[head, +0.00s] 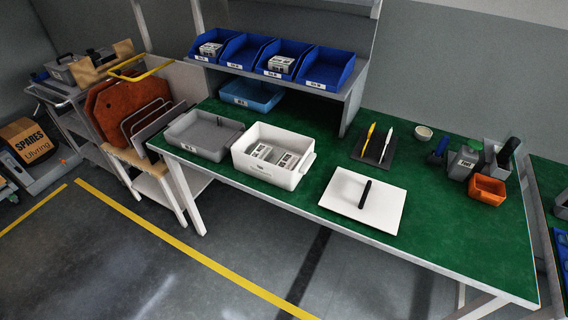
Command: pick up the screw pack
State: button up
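I cannot tell by its label which pack is the screw pack. Small white-and-grey packs with printed labels show in three places. One pack (210,48) lies in the leftmost blue bin on the shelf. Another pack (281,64) lies in the third blue bin (262,72). Several similar packs (272,156) lie side by side in the white tote (262,175) on the green bench. The labels are too small to read. My gripper is not in view.
A grey tray (205,137) stands left of the tote. A white board (385,212) with a black bar, a dark mat (366,152) with two pens, and an orange bin (487,190) lie to the right. The shelf (352,97) overhangs the bench's back. The front right bench is clear.

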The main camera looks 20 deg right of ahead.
aim_at(262, 151)
jog(key=i+j, duration=0.8)
